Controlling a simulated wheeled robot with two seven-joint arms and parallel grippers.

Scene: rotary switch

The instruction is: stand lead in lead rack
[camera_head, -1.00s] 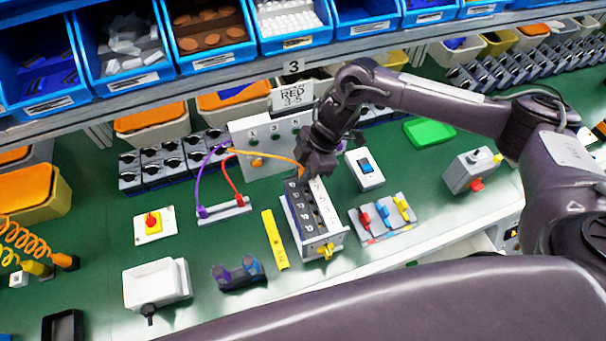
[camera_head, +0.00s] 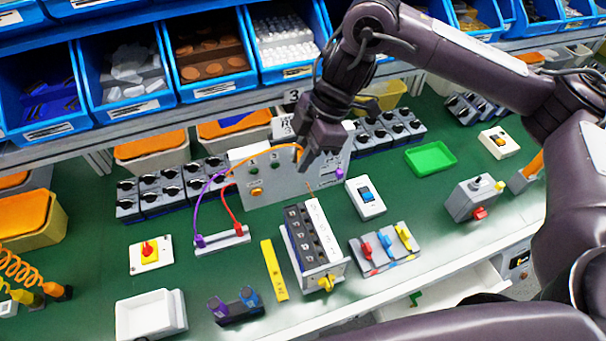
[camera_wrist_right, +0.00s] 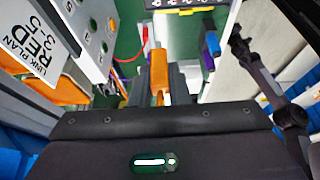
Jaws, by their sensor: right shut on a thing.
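My right gripper (camera_head: 310,158) is in the air in front of the white panel (camera_head: 262,182), above the black module block. It is shut on an orange lead's plug (camera_wrist_right: 158,76), seen between the fingers in the right wrist view. A thin pin points down below the fingers. The orange lead (camera_head: 265,150) arcs left from the gripper; its far end is hard to make out. A low grey bar that looks like the lead rack (camera_head: 236,241) stands left of the block, with a purple lead (camera_head: 196,210) and a red lead (camera_head: 232,212) rising from it. My left gripper is out of view.
The black module block (camera_head: 298,232) is below the gripper, with a yellow strip (camera_head: 274,270) to its left. A switch box (camera_head: 366,198) and a grey tray with coloured levers (camera_head: 385,247) are on the right. Blue bins (camera_head: 210,60) line the shelf behind.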

